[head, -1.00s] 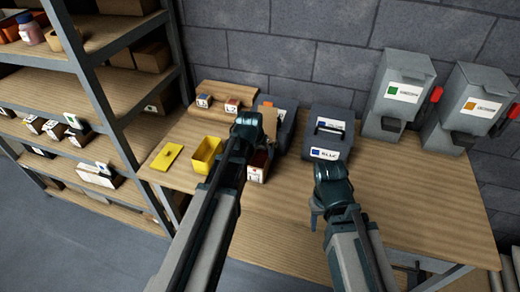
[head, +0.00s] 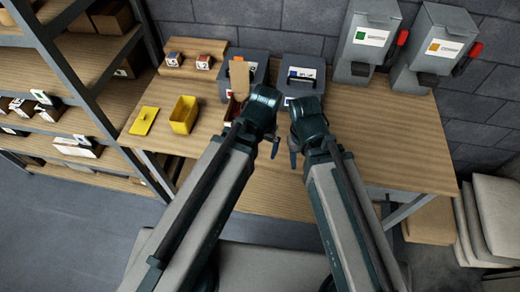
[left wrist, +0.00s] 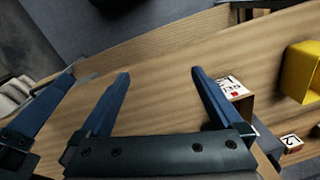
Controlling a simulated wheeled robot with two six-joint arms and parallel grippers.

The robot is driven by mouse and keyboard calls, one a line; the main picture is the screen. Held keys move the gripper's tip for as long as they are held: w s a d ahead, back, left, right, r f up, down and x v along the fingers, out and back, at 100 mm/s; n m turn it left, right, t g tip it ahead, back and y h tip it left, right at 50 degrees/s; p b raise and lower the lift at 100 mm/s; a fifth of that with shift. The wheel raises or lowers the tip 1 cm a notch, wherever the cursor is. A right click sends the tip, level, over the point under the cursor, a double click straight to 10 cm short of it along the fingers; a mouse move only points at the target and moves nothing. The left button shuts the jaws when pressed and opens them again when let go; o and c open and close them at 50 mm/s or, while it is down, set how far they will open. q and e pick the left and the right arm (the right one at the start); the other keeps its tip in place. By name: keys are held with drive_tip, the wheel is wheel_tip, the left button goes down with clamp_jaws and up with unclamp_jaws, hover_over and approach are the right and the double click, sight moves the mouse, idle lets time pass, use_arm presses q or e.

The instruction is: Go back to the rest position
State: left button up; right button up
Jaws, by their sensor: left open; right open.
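My left gripper (head: 268,135) is over the front part of the wooden table (head: 400,150) in the head view, its fingers mostly hidden by its wrist. In the left wrist view it (left wrist: 158,73) is open, with nothing between its two blue fingers and bare wood beyond. My right gripper (head: 294,142) is just right of it in the head view, close by. Its fingers are partly hidden there, and I see nothing held. A blue finger, likely of my right gripper (left wrist: 42,105), shows at the left wrist view's left.
A yellow open box (head: 184,114) and yellow lid (head: 144,121) lie on the table's left. Two grey-blue cases (head: 308,72) stand behind my grippers. Two grey dispensers (head: 369,40) stand at the back right. A shelf rack (head: 75,85) borders the left. The table's right is clear.

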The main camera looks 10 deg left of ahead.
use_arm(q)
drive_tip(key=s, duration=0.1)
drive_tip(key=s+d, duration=0.1)
drive_tip(key=s, duration=0.1)
drive_tip(key=shift+s+g+y, duration=0.2)
drive_tip(key=shift+g+y, duration=0.1)
drive_tip(key=shift+g, duration=0.1)
wheel_tip(320, 180, down, 3)
drive_tip(key=b, duration=0.3)
drive_tip(key=shift+f, duration=0.15)
